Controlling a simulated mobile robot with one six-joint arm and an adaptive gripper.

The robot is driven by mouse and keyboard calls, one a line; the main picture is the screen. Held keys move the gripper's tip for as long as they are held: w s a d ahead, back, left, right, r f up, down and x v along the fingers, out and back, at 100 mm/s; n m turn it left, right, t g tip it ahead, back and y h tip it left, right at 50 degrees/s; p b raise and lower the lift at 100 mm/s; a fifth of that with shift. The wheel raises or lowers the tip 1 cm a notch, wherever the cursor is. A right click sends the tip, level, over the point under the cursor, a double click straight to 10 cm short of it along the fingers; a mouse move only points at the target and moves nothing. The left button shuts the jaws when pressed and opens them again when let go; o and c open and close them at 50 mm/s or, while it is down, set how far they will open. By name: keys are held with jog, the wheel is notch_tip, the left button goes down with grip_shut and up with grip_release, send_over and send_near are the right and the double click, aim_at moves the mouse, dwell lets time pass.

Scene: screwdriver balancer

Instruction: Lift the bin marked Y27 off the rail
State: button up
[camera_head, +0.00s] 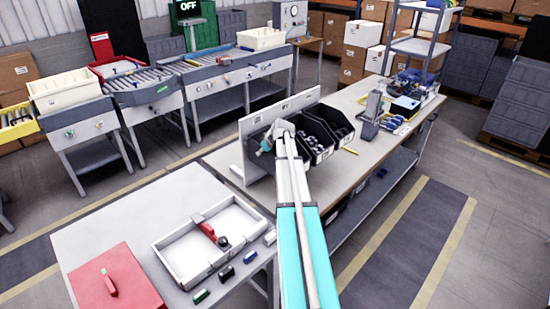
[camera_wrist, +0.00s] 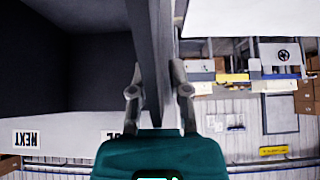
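Black bins hang in a row on a pale upright rail panel (camera_head: 252,133) on the workbench. Two show clearly, a nearer bin (camera_head: 318,153) and a farther bin (camera_head: 343,132); my arm hides the area to their left. Their labels are too small to read, so I cannot tell which is Y27. My gripper (camera_head: 266,146) is at the left end of the row, close to the panel. In the wrist view my gripper (camera_wrist: 160,92) has its two fingers apart, one on each side of a thin dark upright wall (camera_wrist: 153,70). A gap shows by the right finger.
A grey fixture (camera_head: 374,110) and blue tools (camera_head: 405,104) stand farther right on the bench. A front table holds a divided white tray (camera_head: 168,243), a red case (camera_head: 85,292) and small cylinders. A roller conveyor (camera_head: 150,84) runs behind. The aisle floor (camera_head: 410,240) at right is clear.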

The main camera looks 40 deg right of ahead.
grip_shut()
jog(key=shift+r, duration=0.2)
jog(key=shift+r+p, duration=1.4)
jog(key=shift+p, duration=0.15)
jog(key=shift+s, duration=0.1)
